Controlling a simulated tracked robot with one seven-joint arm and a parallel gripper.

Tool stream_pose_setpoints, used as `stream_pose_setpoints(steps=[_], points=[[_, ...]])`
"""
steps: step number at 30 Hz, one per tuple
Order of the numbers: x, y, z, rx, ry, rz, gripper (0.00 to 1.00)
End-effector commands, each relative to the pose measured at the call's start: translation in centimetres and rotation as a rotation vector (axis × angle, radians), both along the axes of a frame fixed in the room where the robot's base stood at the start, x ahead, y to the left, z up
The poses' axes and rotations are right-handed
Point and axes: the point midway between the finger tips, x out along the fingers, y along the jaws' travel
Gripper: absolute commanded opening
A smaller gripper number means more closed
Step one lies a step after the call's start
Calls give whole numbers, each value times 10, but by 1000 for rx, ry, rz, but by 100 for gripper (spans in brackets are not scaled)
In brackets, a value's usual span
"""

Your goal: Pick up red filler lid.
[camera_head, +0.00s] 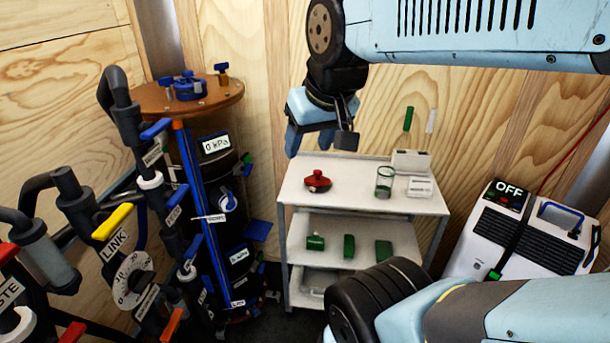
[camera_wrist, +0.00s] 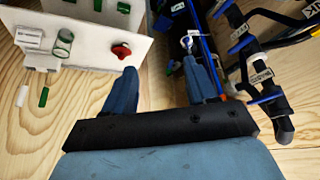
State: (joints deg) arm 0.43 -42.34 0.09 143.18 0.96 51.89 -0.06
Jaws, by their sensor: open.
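The red filler lid (camera_head: 317,181) lies on the left part of the white cart's top shelf (camera_head: 360,190). It also shows in the wrist view (camera_wrist: 121,51), just beyond the tip of one finger in the picture, with a dark part at its edge. My gripper (camera_head: 318,143) is above and behind the lid in the head view, apart from it. In the wrist view my gripper (camera_wrist: 165,78) has its two blue fingers spread wide with nothing between them.
A glass jar (camera_head: 384,181) and white boxes (camera_head: 411,161) stand right of the lid. Green blocks (camera_head: 349,246) sit on the shelf below. A dark filter column (camera_head: 215,160) with a round wooden top is on the left. A white unit marked OFF (camera_head: 520,240) stands right.

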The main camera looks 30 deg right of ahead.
Motion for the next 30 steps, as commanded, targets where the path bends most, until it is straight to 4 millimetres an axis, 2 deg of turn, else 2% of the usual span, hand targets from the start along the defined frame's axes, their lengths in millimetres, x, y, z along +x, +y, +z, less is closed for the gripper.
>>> stream_pose_setpoints(steps=[5,12,17,24,30], points=[[10,7,-23,93,117,-60,63],[30,23,-65,336,350,-213,63],[45,32,-87,519,487,-325,63],[76,38,-114,817,657,-502,63],[107,33,-133,1085,759,-661,63]])
